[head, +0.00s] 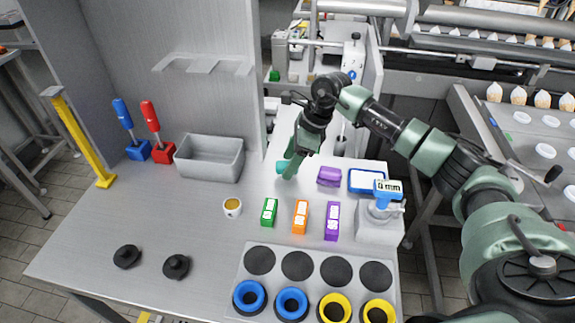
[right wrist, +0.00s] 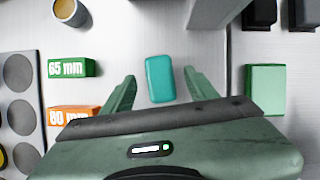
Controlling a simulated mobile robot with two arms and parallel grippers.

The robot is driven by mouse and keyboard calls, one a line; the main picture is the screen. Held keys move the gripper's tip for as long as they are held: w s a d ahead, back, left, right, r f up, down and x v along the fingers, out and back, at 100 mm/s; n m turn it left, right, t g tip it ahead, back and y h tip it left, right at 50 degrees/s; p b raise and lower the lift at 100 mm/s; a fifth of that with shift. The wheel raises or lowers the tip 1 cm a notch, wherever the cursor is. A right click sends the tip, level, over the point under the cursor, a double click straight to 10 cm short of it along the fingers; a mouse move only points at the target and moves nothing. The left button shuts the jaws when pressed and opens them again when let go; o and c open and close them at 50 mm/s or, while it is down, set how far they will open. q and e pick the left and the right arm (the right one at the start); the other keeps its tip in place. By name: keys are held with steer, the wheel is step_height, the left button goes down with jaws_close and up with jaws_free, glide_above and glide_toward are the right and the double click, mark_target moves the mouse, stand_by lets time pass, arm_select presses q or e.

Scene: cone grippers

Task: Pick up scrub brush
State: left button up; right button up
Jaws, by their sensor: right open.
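A teal rounded block (right wrist: 160,79), which I take to be the scrub brush, lies on the grey worktop. In the head view the teal block (head: 281,168) shows only partly, beside the green fingers of my right gripper (head: 290,165). My right gripper (right wrist: 159,76) is open, with one finger on either side of the block in the right wrist view. Gaps show between the block and both fingers, and I see no contact. How high the fingertips are above the worktop is hard to tell. My left gripper is not in view.
Green (head: 269,212), orange (head: 300,216) and purple (head: 332,220) labelled blocks stand nearby. A purple item (head: 329,176) lies right of the gripper.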

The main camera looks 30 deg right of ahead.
steer(key=shift+x, duration=0.9)
steer(key=shift+f, duration=0.1)
jaws_close()
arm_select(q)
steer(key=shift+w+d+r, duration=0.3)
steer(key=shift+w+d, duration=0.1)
arm_select(e)
steer(key=shift+w, duration=0.1)
arm_select(q)
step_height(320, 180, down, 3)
steer(key=b, duration=0.2)
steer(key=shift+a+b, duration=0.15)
steer(key=shift+b, duration=0.25)
arm_select(e)
step_height(320, 180, up, 20)
